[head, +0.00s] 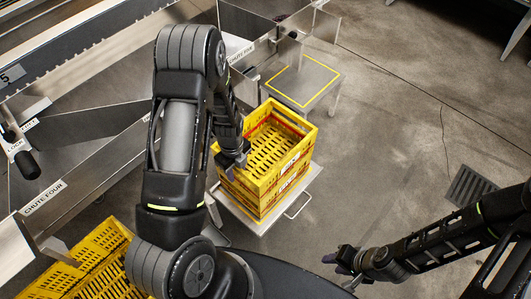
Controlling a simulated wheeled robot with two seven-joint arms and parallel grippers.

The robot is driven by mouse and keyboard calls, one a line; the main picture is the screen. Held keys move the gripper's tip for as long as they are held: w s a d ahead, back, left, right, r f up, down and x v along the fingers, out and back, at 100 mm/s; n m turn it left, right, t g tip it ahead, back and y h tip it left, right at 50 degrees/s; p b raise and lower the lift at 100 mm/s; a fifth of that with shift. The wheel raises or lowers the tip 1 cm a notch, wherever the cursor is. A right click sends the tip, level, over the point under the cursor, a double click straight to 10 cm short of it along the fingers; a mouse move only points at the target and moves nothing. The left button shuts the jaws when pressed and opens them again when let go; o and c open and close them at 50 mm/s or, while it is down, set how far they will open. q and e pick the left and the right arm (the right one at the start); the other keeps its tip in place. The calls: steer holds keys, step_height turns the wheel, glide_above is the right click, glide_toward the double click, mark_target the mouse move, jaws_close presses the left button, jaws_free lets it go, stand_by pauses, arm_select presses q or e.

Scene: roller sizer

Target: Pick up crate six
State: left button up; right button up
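A stack of yellow slatted crates (291,157) stands on a small platform; the top crate looks empty, with a red line along its inside and a white label on its near right side. The label is too small to read, so I cannot tell which crate is number six. My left gripper (233,159) is at the left rim of the top crate; its fingers are mostly hidden, and I cannot tell whether it touches or grips the rim. My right gripper (338,270) is low at the front, away from the stack, with its fingertips apart and empty.
Another yellow crate (100,262) is at the lower left, partly behind my arm. Metal chutes, one marked CHUTE FOUR (43,198), fill the left. A low stand with a yellow outlined square (305,80) is behind the stack. A floor drain (468,187) lies right; the floor between is clear.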

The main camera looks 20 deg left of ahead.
arm_select(q)
jaws_close()
stand_by(1.4)
